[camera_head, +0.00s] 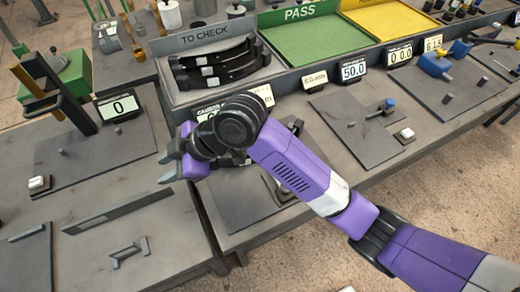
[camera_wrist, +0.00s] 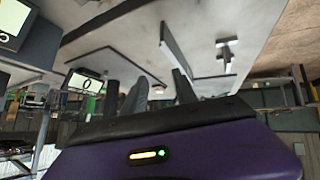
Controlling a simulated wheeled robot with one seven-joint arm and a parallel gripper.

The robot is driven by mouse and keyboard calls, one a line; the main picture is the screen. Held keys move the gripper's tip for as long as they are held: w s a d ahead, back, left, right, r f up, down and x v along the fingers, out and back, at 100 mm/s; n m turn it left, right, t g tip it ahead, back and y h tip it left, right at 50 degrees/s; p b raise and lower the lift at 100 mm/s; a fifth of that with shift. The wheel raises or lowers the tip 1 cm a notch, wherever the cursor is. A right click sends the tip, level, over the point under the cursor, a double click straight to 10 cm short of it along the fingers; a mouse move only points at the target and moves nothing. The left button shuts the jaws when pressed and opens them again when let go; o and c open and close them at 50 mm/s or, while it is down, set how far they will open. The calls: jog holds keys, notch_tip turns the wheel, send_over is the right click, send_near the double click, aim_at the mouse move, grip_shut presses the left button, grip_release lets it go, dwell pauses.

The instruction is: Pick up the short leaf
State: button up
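Several dark curved leaves (camera_head: 213,70) lie side by side in the grey TO CHECK tray (camera_head: 172,92), each with a pale band at its middle. I cannot tell for sure which one is the short leaf. My gripper (camera_head: 164,168) is in front of the tray and to its lower left, above the gap between two benches, its fingers pointing left. The fingers stand apart and nothing shows between them; they also show in the wrist view (camera_wrist: 160,88). The leaves do not show clearly in the wrist view. My wrist hides part of the bench below the tray.
A green PASS tray (camera_head: 315,38) and a yellow tray (camera_head: 390,18) stand right of the TO CHECK tray. Displays (camera_head: 353,70) line the bench. A green-based press (camera_head: 75,75), a grey bar (camera_head: 117,209) and a small bracket (camera_head: 130,252) are on the left bench.

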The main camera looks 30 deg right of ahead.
jog(key=d+f+n+g+h, duration=0.1)
jog(key=d+n+g+h, duration=0.5)
jog(key=d, duration=1.8)
jog(key=shift+s+f+m+t+h+p, duration=0.1)
jog(key=shift+f+m+t+h+p, duration=0.4)
jog(key=shift+f, duration=1.45)
jog(key=shift+s+f+m+t+h+p, duration=0.15)
jog(key=shift+f+m+t+h, duration=0.4)
jog(key=shift+f, duration=1.35)
grip_shut()
jog(key=shift+w+r, duration=0.1)
